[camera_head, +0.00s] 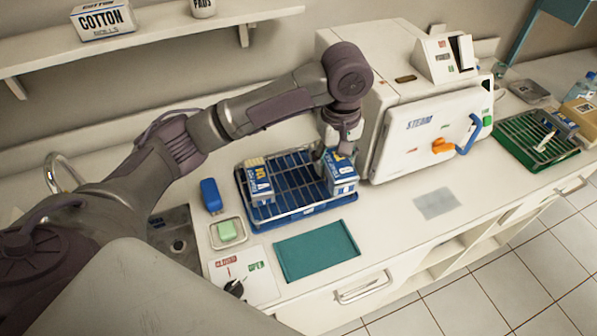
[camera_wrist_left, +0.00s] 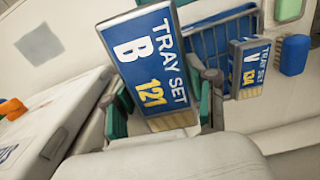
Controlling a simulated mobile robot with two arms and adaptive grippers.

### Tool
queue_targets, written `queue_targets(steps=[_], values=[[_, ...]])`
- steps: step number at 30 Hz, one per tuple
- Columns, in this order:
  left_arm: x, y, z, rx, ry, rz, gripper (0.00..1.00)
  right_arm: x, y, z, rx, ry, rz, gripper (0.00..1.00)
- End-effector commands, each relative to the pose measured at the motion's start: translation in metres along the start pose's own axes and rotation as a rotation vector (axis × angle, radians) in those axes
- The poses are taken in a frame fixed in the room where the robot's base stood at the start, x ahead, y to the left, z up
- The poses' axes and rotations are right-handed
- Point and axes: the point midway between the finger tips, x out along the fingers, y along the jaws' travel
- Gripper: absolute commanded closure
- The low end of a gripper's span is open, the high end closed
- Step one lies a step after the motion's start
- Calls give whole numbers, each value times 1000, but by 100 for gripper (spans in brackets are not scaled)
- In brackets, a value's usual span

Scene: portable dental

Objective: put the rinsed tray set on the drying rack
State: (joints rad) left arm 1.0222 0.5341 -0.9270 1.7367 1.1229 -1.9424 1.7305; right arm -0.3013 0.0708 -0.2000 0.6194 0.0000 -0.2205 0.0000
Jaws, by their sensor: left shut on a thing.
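My left gripper (camera_head: 335,152) is shut on a blue and white box, the tray set B 121 (camera_head: 342,177). In the left wrist view this tray set (camera_wrist_left: 150,60) sits between the green-padded fingers, its label facing the camera. It is at the right end of the blue drying rack (camera_head: 297,210) with wire bars; I cannot tell whether it touches the rack. A second tray set (camera_head: 260,183) stands at the rack's left end, and it also shows in the left wrist view (camera_wrist_left: 248,70). My right gripper is not in view.
The white steam sterilizer (camera_head: 425,125) stands close right of the rack. A teal mat (camera_head: 316,250), a green soap bar (camera_head: 227,230) and a blue object (camera_head: 211,195) lie nearby. A green rack (camera_head: 535,140) is at far right. The rack's middle is free.

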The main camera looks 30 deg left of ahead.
Motion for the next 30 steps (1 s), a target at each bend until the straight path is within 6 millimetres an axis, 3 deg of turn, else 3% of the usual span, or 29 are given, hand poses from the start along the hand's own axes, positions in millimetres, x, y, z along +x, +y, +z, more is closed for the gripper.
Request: queue_targets(steps=[5, 18, 26, 30], values=[[2, 3, -11, -78, -9, -11, 96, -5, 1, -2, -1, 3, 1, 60], [57, -50, -86, -78, -9, -12, 96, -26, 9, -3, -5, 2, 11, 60], [74, -59, -99, -73, -10, -10, 96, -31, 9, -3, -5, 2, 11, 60], [95, -59, -98, -72, -11, -11, 96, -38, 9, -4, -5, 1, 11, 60]])
